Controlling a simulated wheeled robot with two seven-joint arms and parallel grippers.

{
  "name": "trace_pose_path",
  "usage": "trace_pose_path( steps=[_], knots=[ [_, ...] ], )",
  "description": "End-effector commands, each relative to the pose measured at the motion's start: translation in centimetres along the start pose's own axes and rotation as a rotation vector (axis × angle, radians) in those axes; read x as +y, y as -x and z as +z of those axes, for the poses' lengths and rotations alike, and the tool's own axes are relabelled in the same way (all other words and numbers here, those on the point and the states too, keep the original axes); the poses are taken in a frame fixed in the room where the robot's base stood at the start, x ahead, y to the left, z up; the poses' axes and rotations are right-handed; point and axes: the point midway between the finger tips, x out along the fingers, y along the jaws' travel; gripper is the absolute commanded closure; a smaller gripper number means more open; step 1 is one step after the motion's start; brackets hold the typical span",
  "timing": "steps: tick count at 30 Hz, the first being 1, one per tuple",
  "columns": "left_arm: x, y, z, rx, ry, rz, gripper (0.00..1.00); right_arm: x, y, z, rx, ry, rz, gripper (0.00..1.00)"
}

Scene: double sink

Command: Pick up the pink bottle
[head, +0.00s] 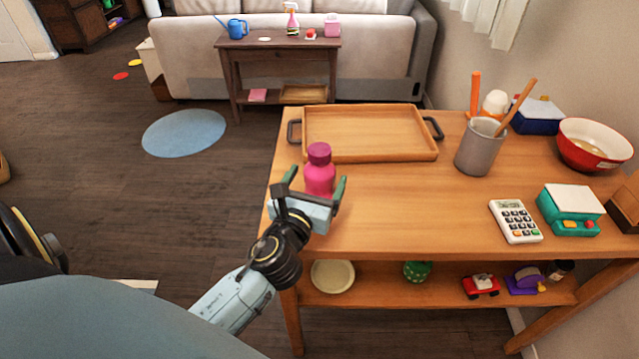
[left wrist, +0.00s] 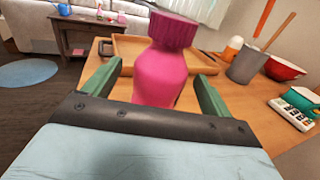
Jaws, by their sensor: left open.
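The pink bottle (head: 319,175) with a darker magenta cap stands upright on the wooden table, near its left edge and in front of the wooden tray. My left gripper (head: 313,188) is open, with its green fingers on either side of the bottle. In the left wrist view the bottle (left wrist: 160,72) stands between the two open fingers (left wrist: 157,88), with a visible gap to the right finger. The lower part of the bottle is hidden by the gripper body. My right gripper is not in view.
The wooden tray (head: 370,133) with dark handles lies just behind the bottle. A grey cup (head: 478,148) with utensils, a red bowl (head: 594,145), a calculator (head: 515,221) and a teal-and-white toy (head: 569,210) stand to the right. The table's middle is clear.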

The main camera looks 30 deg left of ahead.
Motion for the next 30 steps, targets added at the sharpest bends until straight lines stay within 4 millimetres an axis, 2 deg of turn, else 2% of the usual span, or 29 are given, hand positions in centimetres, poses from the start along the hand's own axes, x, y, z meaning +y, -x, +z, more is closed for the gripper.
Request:
trace_pose_path(
  steps=[3,8,17,28,30],
  knots=[
    [0.0,-2.0,0.4,-0.003,0.001,0.0,0.16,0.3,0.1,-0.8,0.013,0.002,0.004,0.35],
    [-0.1,-3.9,0.3,-0.001,-0.001,0.0,0.16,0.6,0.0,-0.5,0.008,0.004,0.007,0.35],
    [0.0,-4.3,0.3,0.0,0.0,0.0,0.16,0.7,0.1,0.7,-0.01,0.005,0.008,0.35],
    [-0.1,-4.3,0.3,0.0,0.0,-0.001,0.64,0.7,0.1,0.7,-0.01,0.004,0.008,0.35],
    [-0.1,-4.3,0.3,-0.001,0.0,-0.001,0.65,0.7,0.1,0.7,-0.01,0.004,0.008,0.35]
  ],
)
